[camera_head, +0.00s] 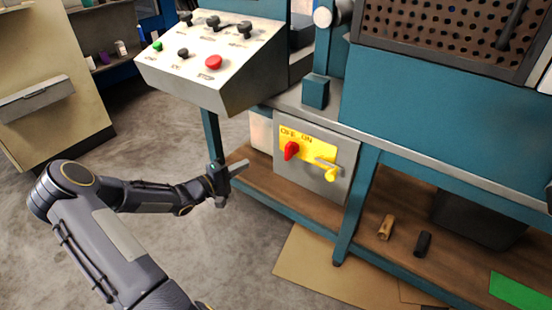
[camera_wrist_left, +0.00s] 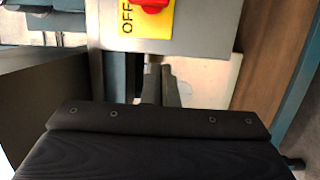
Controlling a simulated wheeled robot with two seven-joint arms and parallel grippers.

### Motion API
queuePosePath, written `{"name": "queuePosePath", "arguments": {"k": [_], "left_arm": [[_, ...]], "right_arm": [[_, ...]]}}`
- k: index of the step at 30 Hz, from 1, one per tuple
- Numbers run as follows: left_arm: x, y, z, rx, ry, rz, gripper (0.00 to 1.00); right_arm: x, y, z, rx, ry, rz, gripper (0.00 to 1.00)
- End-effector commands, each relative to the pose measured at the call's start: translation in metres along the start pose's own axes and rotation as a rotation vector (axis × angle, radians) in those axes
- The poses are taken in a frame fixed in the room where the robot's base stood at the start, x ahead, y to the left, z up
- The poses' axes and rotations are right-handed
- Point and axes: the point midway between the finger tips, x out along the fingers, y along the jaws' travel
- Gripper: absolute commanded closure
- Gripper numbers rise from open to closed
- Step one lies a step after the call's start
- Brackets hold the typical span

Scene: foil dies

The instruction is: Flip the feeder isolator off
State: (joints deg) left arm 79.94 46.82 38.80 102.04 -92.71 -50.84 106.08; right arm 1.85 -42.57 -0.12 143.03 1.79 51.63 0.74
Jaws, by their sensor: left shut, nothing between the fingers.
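The isolator is a grey box (camera_head: 310,185) under the machine's bench, with a yellow plate (camera_head: 317,152) lettered OFF and ON. A red knob (camera_head: 291,150) sits on the plate below the lettering. I cannot tell firmly which word it points to. A yellow piece on a pale bar (camera_head: 331,172) is at the plate's right. In the left wrist view the red knob (camera_wrist_left: 153,4) is cut off at the top edge, beside the word OFF. My left gripper (camera_head: 238,168) is shut and empty, left of the box and apart from it. Its fingers (camera_wrist_left: 160,85) also show in the wrist view. My right gripper is not in view.
A sloped control panel (camera_head: 205,65) with a red button (camera_head: 213,62) overhangs above my left gripper. A teal bench leg (camera_head: 357,210) stands right of the box. The wooden lower shelf (camera_head: 400,210) holds two small cylindrical pieces. Open floor lies left of the bench.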

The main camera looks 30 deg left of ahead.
Motion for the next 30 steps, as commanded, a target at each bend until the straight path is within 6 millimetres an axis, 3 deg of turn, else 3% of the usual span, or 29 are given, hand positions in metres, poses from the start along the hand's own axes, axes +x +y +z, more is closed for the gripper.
{"name": "queuePosePath", "arguments": {"k": [8, 19, 24, 30], "left_arm": [[0.025, -0.003, 0.001, 0.002, -0.003, 0.001, 1.0], [0.103, -0.004, 0.001, 0.001, -0.002, 0.002, 1.0], [0.107, -0.004, 0.026, -0.001, -0.001, 0.0, 1.0], [0.11, -0.001, 0.038, 0.003, 0.0, -0.001, 1.0]], "right_arm": [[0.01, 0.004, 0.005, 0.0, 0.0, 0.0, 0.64], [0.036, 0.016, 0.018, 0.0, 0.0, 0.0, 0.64], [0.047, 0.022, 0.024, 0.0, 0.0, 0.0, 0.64], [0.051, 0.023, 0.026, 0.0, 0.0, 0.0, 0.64]]}}
